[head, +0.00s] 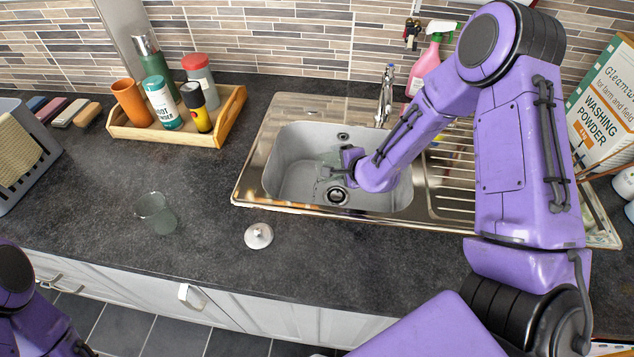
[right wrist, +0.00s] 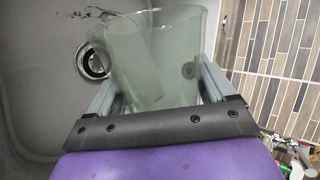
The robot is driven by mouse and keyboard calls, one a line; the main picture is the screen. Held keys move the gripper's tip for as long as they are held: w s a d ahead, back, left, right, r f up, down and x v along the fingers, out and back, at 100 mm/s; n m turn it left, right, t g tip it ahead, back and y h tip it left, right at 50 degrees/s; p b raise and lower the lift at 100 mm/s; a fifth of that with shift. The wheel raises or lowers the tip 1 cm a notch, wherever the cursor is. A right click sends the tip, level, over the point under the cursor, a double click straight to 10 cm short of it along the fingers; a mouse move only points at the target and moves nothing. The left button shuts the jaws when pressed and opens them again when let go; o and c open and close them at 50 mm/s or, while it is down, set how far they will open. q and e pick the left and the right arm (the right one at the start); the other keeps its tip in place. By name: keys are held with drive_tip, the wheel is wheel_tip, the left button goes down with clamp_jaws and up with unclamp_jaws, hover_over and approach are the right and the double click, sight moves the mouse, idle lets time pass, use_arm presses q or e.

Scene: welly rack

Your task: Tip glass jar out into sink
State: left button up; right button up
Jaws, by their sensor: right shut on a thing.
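A clear greenish glass jar (right wrist: 155,55) is between the two fingers of my right gripper (right wrist: 155,85) in the right wrist view. The gripper is shut on it. In the head view my right gripper (head: 335,172) reaches down into the basin of the steel sink (head: 255,165), and the jar (head: 328,160) shows only faintly there. The jar is over the basin, near the drain (head: 338,196); the drain also shows in the right wrist view (right wrist: 92,60). I cannot tell the jar's exact tilt or contents. My left gripper is out of view.
Another clear glass vessel (head: 156,213) stands on the dark worktop, left of the sink. A pale round lid (head: 258,236) lies in front of the sink. A wooden tray (head: 232,108) with bottles stands behind left. A tap (head: 386,95) rises behind the basin.

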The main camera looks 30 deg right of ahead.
drive_tip(key=shift+a+r+n+h+p, duration=0.45)
drive_tip(key=shift+r+h+p, duration=0.25)
drive_tip(key=shift+p, duration=0.3)
idle(0.5)
